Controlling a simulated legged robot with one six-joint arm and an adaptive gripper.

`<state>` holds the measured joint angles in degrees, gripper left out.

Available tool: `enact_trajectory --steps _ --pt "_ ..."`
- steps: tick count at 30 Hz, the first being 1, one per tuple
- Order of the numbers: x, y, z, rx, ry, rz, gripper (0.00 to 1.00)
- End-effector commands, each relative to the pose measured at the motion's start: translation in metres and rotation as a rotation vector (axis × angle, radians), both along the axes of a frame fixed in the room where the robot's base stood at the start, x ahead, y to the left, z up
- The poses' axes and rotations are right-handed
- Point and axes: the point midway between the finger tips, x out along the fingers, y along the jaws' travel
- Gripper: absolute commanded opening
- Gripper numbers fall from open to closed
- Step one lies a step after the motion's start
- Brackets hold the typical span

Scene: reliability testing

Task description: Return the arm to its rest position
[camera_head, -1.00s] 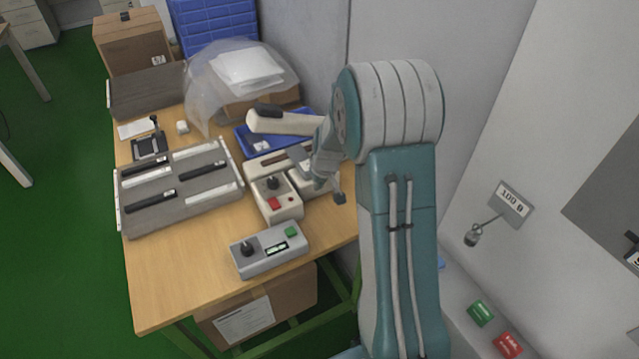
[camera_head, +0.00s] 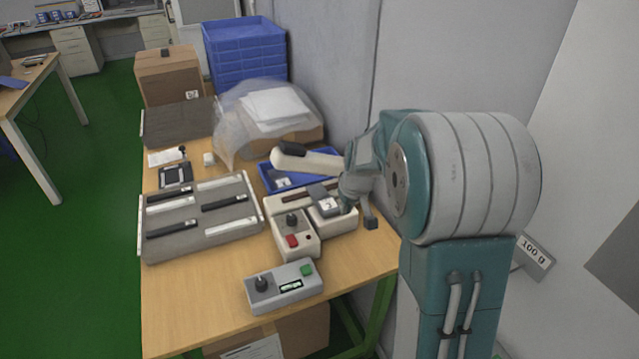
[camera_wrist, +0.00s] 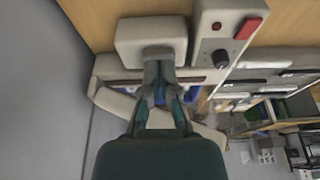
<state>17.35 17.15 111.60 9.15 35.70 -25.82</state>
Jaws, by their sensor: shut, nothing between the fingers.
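My gripper (camera_head: 347,208) is at the end of my bent teal and grey arm, above the right part of the beige tester (camera_head: 318,247). In the wrist view my gripper (camera_wrist: 158,68) has its fingers together with nothing held. The tester's pale block (camera_wrist: 150,28) lies just beyond the fingertips; whether they touch it I cannot tell. The tester's red button (camera_wrist: 247,28) and dark knob (camera_wrist: 220,57) show to the right. In the head view a grey labelled block (camera_head: 326,203) sits beside the gripper, partly hidden.
A beige bar with a dark end (camera_head: 310,160) lies above a blue tray (camera_head: 268,178). A grey control box (camera_head: 284,285) stands at the table's front, a slotted rack (camera_head: 200,215) at left. The wall (camera_head: 460,60) is close on the right. Bare table (camera_head: 190,295) lies front left.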

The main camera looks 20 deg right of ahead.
Motion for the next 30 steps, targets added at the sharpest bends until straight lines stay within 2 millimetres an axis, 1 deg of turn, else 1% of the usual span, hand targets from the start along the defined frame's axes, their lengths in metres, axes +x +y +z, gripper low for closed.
enact_trajectory --steps 3,5,8,11,12,15,17,21,24,30 --pt "0.000 0.000 0.001 0.000 0.000 0.000 0.00" --pt "-0.002 0.002 0.004 -0.001 -0.003 0.001 0.00" --pt "-0.012 0.013 0.022 -0.002 -0.015 0.001 0.00" --pt "-0.031 0.031 0.048 -0.005 -0.036 0.003 0.00" --pt "-0.039 0.039 0.058 -0.006 -0.043 0.003 0.00" --pt "-0.063 0.056 0.080 -0.007 -0.061 0.003 0.00" --pt "-0.077 0.066 0.092 -0.008 -0.073 0.002 0.00" --pt "-0.113 0.086 0.115 -0.009 -0.100 -0.001 0.00" --pt "-0.140 0.099 0.126 -0.009 -0.120 -0.005 0.00" --pt "-0.195 0.119 0.140 -0.005 -0.159 -0.013 0.00"
